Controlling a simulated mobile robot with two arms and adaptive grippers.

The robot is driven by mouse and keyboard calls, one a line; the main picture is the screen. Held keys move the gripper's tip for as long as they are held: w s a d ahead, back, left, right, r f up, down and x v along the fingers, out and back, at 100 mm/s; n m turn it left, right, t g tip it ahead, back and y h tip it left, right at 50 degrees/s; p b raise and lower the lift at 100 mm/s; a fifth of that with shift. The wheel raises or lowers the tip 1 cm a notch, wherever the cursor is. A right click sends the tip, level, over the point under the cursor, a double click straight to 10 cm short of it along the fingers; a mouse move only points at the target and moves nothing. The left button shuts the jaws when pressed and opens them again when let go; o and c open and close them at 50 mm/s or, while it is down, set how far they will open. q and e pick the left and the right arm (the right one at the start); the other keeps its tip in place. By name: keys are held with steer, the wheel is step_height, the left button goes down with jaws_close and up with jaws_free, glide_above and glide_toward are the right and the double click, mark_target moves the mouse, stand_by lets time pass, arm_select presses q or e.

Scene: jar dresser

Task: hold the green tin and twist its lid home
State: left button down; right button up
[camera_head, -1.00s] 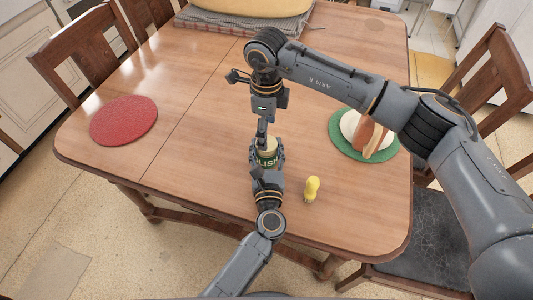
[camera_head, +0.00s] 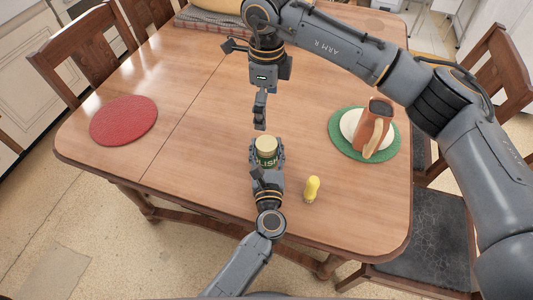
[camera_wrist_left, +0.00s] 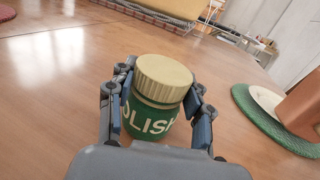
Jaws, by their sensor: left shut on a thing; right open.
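The green tin (camera_head: 267,160) stands upright on the table with its cream lid (camera_head: 267,144) on top. In the left wrist view the tin (camera_wrist_left: 148,121) shows part of a label, and the ribbed lid (camera_wrist_left: 163,78) sits on it; I cannot tell how tightly it is seated. My left gripper (camera_head: 266,158) is shut around the tin's body, one finger on each side. My right gripper (camera_head: 260,122) is open and empty, pointing down above and slightly behind the lid, apart from it.
A small yellow object (camera_head: 312,188) stands right of the tin. A terracotta jug (camera_head: 374,122) stands on a white plate on a green mat (camera_head: 390,150) at the right. A red mat (camera_head: 123,121) lies at the left. The middle of the table (camera_head: 195,150) is clear.

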steer(key=shift+r, duration=2.15)
arm_select(q)
steer(key=shift+c, duration=2.4)
jaws_free()
steer(key=s, duration=1.2)
steer(key=shift+d, duration=0.2)
